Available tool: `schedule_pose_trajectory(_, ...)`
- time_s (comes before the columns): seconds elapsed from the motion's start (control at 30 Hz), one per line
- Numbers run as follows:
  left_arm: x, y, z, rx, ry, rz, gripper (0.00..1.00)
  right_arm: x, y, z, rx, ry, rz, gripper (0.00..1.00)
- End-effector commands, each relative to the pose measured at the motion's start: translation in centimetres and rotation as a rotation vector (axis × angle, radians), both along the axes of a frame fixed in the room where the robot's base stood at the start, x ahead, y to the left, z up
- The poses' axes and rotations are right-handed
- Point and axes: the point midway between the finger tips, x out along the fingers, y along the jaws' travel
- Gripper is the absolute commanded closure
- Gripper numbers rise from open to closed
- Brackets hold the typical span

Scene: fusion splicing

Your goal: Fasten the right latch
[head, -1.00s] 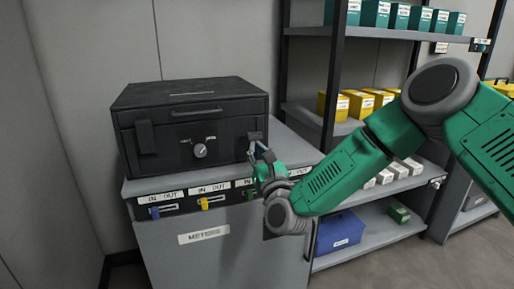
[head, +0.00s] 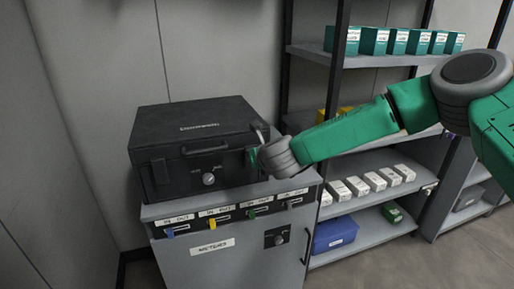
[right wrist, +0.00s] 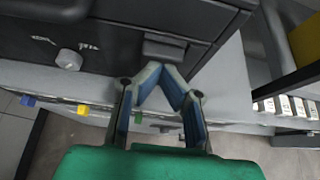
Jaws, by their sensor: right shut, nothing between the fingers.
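A closed black case (head: 200,122) sits on top of a grey cabinet. Its front has a handle, a knob (head: 209,179) and a left latch (head: 160,172) lying flat against it. The right latch (right wrist: 165,50) shows in the right wrist view as a dark block on the case front; in the head view my right gripper (head: 259,140) largely hides it. In the right wrist view my right gripper (right wrist: 166,72) is shut and empty, its tips meeting just below the latch. I cannot tell whether they touch it. My left gripper is not in view.
The grey cabinet (head: 210,268) has blue, yellow and green sliders along its upper front edge and a dial lower down. A shelf rack (head: 375,160) with small boxes stands to the right. A wall is close behind and at left.

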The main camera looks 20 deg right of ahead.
Motion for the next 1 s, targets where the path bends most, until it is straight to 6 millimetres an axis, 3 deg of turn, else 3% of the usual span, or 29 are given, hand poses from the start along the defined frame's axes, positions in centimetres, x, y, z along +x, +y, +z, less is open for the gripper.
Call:
schedule_pose_trajectory(0.07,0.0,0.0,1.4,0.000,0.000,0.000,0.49,0.6,0.0,0.9,-0.002,0.060,-0.002,1.00)
schedule_pose_trajectory(0.27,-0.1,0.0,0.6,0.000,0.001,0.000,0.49,0.4,-0.1,0.0,-0.004,0.061,-0.001,1.00)
schedule_pose_trajectory(0.7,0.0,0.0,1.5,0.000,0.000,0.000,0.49,0.4,0.0,1.7,-0.003,0.058,-0.002,1.00)
schedule_pose_trajectory(1.0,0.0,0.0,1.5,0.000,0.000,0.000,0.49,0.4,-0.1,1.7,-0.004,0.059,-0.002,1.00)
